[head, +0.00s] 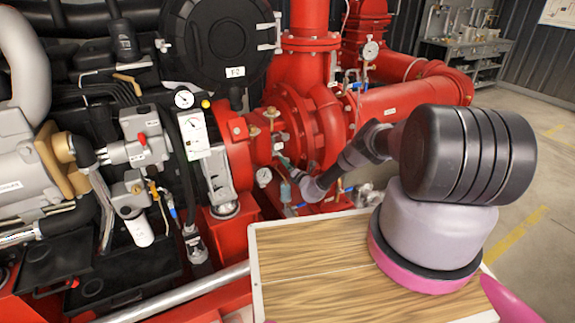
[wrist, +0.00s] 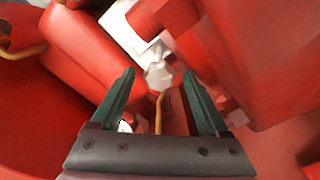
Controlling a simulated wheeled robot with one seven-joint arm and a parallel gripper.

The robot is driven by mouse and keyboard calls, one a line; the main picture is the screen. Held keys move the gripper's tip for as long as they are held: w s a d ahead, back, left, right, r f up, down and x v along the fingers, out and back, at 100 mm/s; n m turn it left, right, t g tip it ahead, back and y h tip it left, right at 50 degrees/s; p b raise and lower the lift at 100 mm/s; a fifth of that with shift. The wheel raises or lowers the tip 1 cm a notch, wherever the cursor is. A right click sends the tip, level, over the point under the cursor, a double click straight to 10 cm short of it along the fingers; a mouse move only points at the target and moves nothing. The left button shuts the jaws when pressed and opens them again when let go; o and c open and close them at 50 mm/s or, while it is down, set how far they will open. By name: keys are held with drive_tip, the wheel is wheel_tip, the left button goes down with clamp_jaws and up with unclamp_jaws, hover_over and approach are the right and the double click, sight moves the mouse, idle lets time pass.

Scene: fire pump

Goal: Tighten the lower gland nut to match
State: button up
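The red pump casing (head: 325,125) stands mid-picture in the head view. A brass fitting (head: 271,113) shows on its shaft side; I cannot tell if it is a gland nut. My gripper (head: 286,163) reaches in low beside the pump, small and partly hidden by my wrist. In the wrist view my gripper (wrist: 159,74) has its two green fingers apart. A pale metal piece (wrist: 158,74) appears between or beyond the fingertips; contact cannot be told. It may be the lower gland nut. I cannot clearly identify either gland nut in the head view.
Red castings (wrist: 255,60) crowd the right of the wrist view, with a red rounded part (wrist: 80,60) at left. A thin brass-coloured tube (wrist: 159,112) runs between the fingers. Gauges (head: 184,98) and hoses surround the pump. Open floor (head: 535,200) lies at right.

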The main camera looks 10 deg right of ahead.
drive_tip(key=v, duration=1)
drive_tip(key=shift+s, duration=0.4)
drive_tip(key=shift+d, duration=0.1)
